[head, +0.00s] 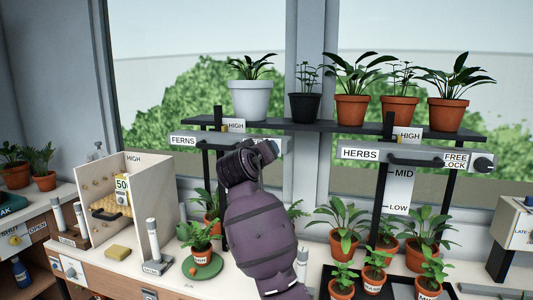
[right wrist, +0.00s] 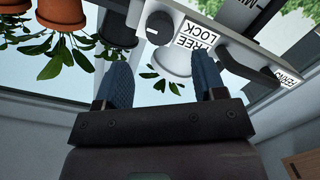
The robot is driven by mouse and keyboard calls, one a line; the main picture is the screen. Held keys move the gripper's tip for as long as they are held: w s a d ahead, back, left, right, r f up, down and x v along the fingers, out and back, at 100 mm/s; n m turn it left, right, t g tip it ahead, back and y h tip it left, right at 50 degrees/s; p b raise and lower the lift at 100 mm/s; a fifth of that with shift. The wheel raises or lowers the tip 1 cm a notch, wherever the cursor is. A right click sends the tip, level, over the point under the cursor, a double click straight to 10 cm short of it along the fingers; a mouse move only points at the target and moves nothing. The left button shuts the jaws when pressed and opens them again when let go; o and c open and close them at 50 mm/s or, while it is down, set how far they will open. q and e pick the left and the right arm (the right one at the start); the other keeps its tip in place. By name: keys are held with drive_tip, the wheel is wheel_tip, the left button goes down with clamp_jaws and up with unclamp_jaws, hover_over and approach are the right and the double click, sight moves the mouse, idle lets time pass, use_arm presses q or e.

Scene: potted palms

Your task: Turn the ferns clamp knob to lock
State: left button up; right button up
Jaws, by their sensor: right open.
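The ferns clamp bar carries a FERNS label (head: 183,140) at its left end in the head view. Its dark round knob (right wrist: 159,28) shows in the right wrist view, beside the FREE/LOCK label (right wrist: 196,42); that view is upside down. My right gripper (right wrist: 163,80) is open and empty, with its two blue fingers apart. The knob appears beyond the fingertips and roughly between them, not gripped. In the head view my right gripper (head: 266,151) is at the right end of the ferns bar, and my arm hides the knob. My left gripper is not in view.
A HERBS clamp bar (head: 360,154) with its own knob (head: 482,164) is to the right. Several potted plants stand on the shelf (head: 325,125) above and on the bench below. A wooden box (head: 130,205) stands at the left.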

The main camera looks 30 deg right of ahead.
drive_tip(key=shift+v, duration=2.15)
